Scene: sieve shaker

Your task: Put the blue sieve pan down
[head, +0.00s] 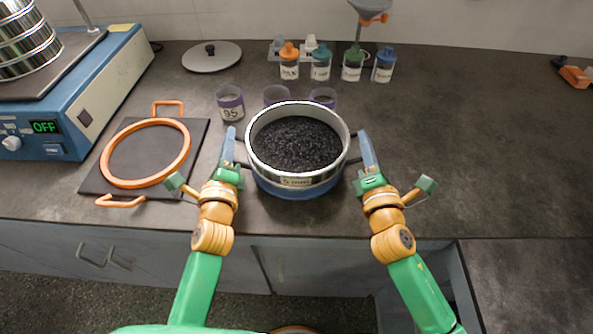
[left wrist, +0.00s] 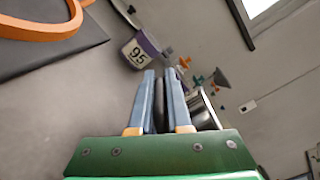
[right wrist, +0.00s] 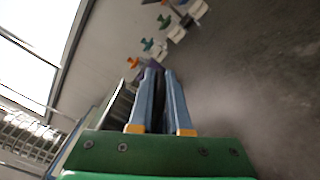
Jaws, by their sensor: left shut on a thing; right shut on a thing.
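The blue sieve pan (head: 298,191) has a metal rim and holds dark granular material (head: 294,144). It is in the middle of the head view, over the front part of the counter; I cannot tell whether its base touches the counter. My left gripper (head: 228,150) is shut on the pan's left handle, and my right gripper (head: 366,152) is shut on its right handle. The pan looks level. In the left wrist view the jaws (left wrist: 166,95) have the pan's metal side (left wrist: 205,110) to their right. In the right wrist view the jaws (right wrist: 160,95) have it to their left.
A dark mat (head: 93,180) with an orange two-handled ring (head: 112,182) lies to the left. Cups, one labelled 95 (head: 230,105), stand behind the pan. Several capped jars (head: 321,66) and a grey lid (head: 211,57) are further back. The shaker (head: 75,95) shows OFF.

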